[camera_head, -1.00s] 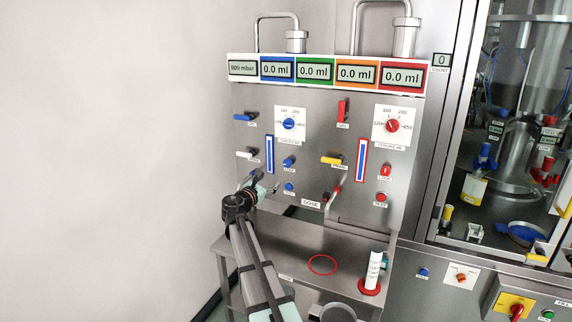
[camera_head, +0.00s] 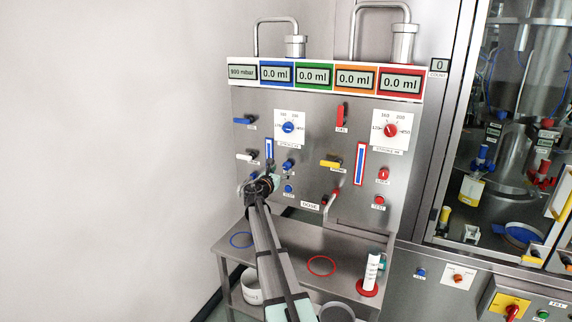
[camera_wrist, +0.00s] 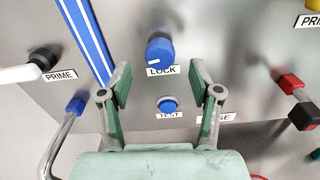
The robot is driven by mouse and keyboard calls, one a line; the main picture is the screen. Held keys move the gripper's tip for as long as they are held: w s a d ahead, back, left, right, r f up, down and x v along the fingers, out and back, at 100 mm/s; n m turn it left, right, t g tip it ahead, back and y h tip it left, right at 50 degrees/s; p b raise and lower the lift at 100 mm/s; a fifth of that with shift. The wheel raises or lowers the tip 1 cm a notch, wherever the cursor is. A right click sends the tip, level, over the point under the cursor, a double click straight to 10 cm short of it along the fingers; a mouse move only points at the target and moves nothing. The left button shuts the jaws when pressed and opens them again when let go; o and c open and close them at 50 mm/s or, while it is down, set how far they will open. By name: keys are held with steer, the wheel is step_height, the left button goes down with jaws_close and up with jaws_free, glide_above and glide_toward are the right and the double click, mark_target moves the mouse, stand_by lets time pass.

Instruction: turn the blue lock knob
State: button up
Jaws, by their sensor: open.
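The blue lock knob (camera_wrist: 160,51) sticks out of the steel panel above a label reading LOCK, at the upper middle of the wrist view. A pale mark shows on its face. In the head view the same knob (camera_head: 288,166) sits below the blue dial. My gripper (camera_wrist: 160,78) is open and empty, its green-padded fingers spread to the left and right below the knob in the picture. They do not appear to touch it. In the head view my gripper (camera_head: 270,181) is just below and left of the knob.
A blue TEST button (camera_wrist: 168,104) lies below the knob, between the fingers. A blue-and-white strip (camera_wrist: 86,38) is to the left. A bent metal lever with a blue end (camera_wrist: 76,106) is at lower left. A red-tipped lever (camera_wrist: 290,84) stands at right.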

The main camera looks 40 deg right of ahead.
mark_target(286, 166)
steer(key=shift+p+x, duration=0.6)
steer(key=shift+x, duration=2.05)
steer(key=shift+c, duration=0.2)
steer(key=c, duration=1.1)
